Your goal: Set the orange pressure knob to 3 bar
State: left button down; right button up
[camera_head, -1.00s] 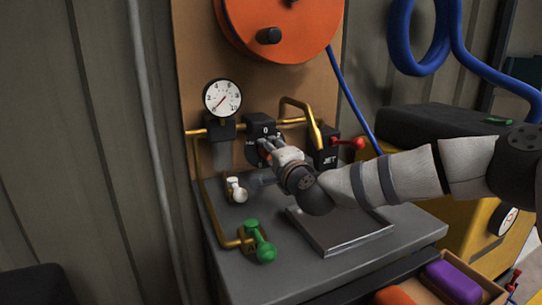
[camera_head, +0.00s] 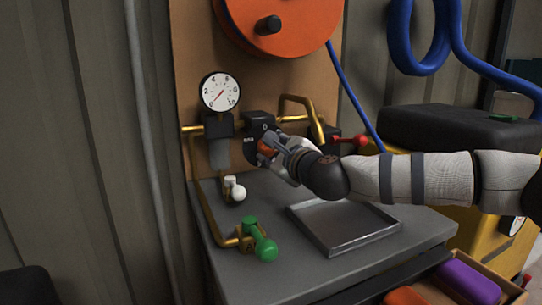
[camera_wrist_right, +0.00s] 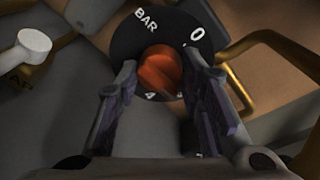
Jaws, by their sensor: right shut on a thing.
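The orange pressure knob (camera_head: 267,147) sits on a black dial plate (camera_head: 258,127) on the brown backboard. In the right wrist view, the knob (camera_wrist_right: 160,69) lies between my fingers; the plate shows "BAR", "0" and "4", with other marks hidden or unclear. My right gripper (camera_head: 272,151) is shut on the knob, reaching it from the right; its fingers (camera_wrist_right: 160,80) stand either side. I cannot tell which number the knob points to. My left gripper is not in view.
Below are a white-knobbed valve (camera_head: 236,191), a green-handled valve (camera_head: 262,245) and a shallow metal tray (camera_head: 345,232) on the grey bench. Brass pipes (camera_head: 302,100) and a red-handled valve (camera_head: 355,141) flank the dial on the right. An orange reel (camera_head: 295,30) hangs above.

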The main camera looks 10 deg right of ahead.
jog(key=shift+m+b, duration=0.55)
jog(key=shift+m, duration=0.45)
jog(key=shift+r, duration=0.1)
jog(key=o, duration=1.2)
jog(key=shift+c, duration=0.2)
jog(key=v, duration=1.2)
jog(key=shift+d, duration=0.15)
